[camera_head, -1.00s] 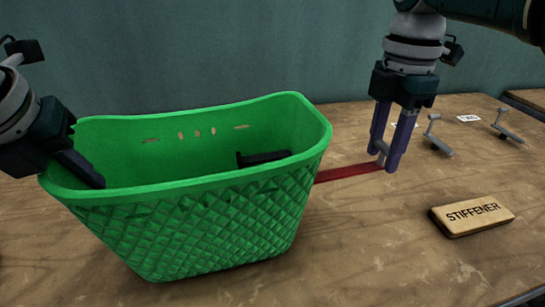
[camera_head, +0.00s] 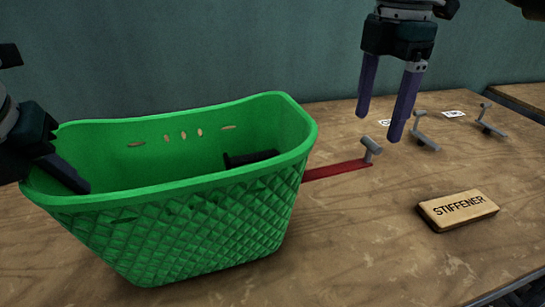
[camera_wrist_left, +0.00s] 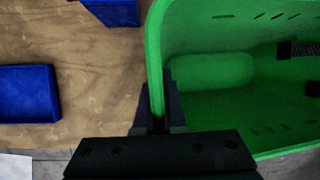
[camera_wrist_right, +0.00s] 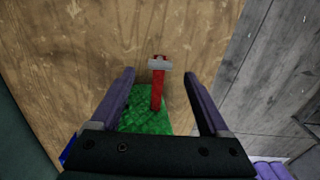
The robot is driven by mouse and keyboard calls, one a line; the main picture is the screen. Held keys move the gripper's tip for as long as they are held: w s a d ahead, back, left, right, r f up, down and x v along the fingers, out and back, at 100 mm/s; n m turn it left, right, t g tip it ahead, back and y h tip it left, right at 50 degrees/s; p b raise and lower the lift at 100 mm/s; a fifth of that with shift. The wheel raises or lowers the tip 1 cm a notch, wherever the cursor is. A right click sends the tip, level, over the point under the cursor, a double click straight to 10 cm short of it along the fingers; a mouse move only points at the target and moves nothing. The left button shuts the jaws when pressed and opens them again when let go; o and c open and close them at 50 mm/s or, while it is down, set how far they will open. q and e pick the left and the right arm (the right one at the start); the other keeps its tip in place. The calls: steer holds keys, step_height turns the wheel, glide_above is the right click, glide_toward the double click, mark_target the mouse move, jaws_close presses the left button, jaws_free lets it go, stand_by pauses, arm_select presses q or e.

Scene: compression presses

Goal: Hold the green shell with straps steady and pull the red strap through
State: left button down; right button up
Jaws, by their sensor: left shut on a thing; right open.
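The green shell (camera_head: 190,225) stands upright on the wooden table in the head view, with slots in its back wall and a dark part inside it. My left gripper (camera_wrist_left: 157,112) is shut on the shell's left rim. The red strap (camera_head: 335,171) sticks out from the shell's right side and ends at a grey metal end piece (camera_head: 371,150). In the right wrist view the strap (camera_wrist_right: 158,92) and end piece (camera_wrist_right: 160,64) lie between and beyond the fingers. My right gripper (camera_head: 381,115) is open and empty, above the end piece and apart from it.
A wooden block marked STIFFENER (camera_head: 458,210) lies at right on the table. Two grey metal pieces (camera_head: 424,135) (camera_head: 490,122) with small labels stand behind it. Blue bins (camera_wrist_left: 28,94) show in the left wrist view.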

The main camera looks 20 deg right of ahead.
mark_target(372, 141)
step_height(372, 141, up, 6)
steer(key=shift+r, duration=0.15)
arm_select(q)
steer(key=c, duration=0.9)
jaws_free()
